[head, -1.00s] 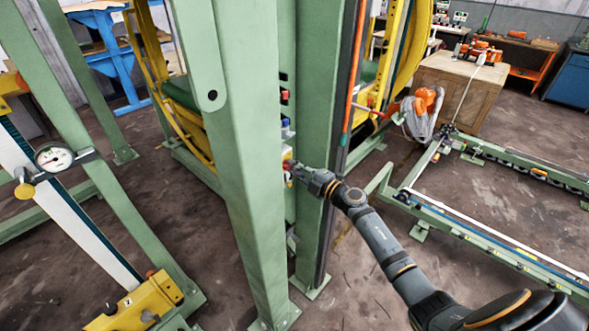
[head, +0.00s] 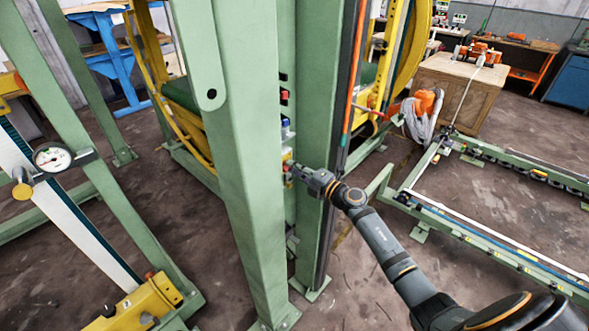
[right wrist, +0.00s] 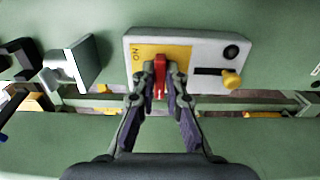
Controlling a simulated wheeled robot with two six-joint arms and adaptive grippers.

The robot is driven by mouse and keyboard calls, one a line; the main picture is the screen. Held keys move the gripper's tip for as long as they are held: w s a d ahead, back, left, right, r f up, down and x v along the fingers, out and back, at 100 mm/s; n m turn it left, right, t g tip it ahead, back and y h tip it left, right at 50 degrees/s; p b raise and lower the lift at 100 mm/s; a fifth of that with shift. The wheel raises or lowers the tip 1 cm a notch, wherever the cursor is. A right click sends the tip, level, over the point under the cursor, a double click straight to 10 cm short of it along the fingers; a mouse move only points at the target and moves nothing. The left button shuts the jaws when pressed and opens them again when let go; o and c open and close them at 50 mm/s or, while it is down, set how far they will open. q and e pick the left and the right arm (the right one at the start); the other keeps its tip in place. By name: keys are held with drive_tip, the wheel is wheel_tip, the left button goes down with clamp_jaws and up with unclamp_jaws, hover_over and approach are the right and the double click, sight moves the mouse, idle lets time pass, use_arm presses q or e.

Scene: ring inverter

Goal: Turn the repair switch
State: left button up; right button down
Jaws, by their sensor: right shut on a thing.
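The repair switch is a red handle (right wrist: 160,76) on a yellow plate with the word "NO", part of a grey switch box (right wrist: 205,52) in the right wrist view. My right gripper (right wrist: 160,82) has its fingertips closed around the red handle. In the head view my right gripper (head: 296,172) reaches in between the green posts to the small switch box (head: 287,160), which is partly hidden by the gripper and a post. My left gripper is not in view.
A wide green post (head: 235,150) stands just left of the gripper, and another green post (head: 313,130) stands right behind it. A yellow knob (right wrist: 232,79) in a slot and a grey bracket (right wrist: 72,65) sit beside the handle.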

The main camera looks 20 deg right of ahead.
drive_tip(key=shift+r, duration=0.1)
drive_tip(key=c, duration=1.5)
unclamp_jaws()
drive_tip(key=shift+o, duration=0.5)
drive_tip(key=shift+w, duration=0.1)
drive_tip(key=v, duration=1.2)
